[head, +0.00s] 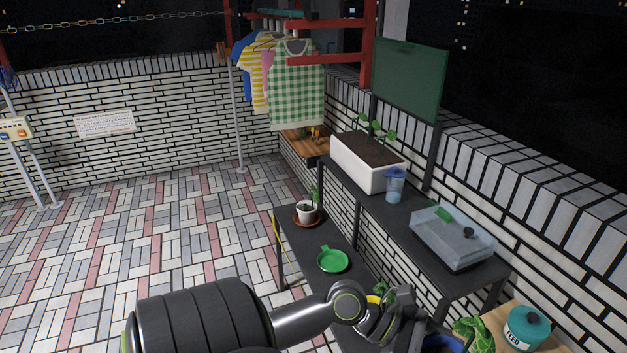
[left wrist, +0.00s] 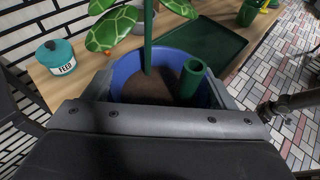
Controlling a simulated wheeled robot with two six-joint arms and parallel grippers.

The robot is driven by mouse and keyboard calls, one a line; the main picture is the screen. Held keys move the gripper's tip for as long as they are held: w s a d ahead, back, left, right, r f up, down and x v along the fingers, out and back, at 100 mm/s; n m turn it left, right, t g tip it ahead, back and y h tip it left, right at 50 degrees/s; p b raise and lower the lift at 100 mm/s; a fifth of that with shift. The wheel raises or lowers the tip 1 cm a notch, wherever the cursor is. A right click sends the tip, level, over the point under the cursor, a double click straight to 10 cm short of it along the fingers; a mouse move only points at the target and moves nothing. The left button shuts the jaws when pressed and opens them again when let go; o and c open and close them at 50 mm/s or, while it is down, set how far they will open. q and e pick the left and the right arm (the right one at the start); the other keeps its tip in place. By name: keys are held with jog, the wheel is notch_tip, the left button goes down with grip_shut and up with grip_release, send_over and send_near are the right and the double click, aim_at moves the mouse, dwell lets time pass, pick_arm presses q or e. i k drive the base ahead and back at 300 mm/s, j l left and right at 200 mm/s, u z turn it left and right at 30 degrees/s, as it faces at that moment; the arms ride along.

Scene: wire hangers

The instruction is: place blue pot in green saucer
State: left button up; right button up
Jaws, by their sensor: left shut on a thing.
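The blue pot (left wrist: 124,72) holds dark soil, a green stem with broad leaves and a short green tube. My left gripper (left wrist: 165,92) is shut on it, with a grey finger on each side. In the head view a strip of the blue pot (head: 441,344) shows at the bottom edge beside my left gripper (head: 408,322); the rest is hidden or out of frame. I cannot tell whether the pot is lifted. The green saucer (head: 332,261) lies empty on the lower dark shelf, left of and farther away than my gripper. My right gripper is out of view.
A white potted plant (head: 306,212) stands on a brown saucer behind the green one. The upper shelf holds a white planter (head: 367,165), a blue cup (head: 395,186) and a clear box (head: 452,238). A teal feed tin (head: 527,327) and a green tray (left wrist: 213,48) are on the wooden table.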

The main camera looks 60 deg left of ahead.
aim_at(333, 264)
jog(key=j, duration=0.45)
jog(key=i+j+u, duration=0.15)
jog(key=j, duration=0.75)
jog(key=i+j+u, duration=0.15)
jog(key=j, duration=0.25)
jog(key=i+j, duration=0.1)
jog(key=j, duration=0.35)
jog(key=i+j+u, duration=0.15)
jog(key=j, duration=0.3)
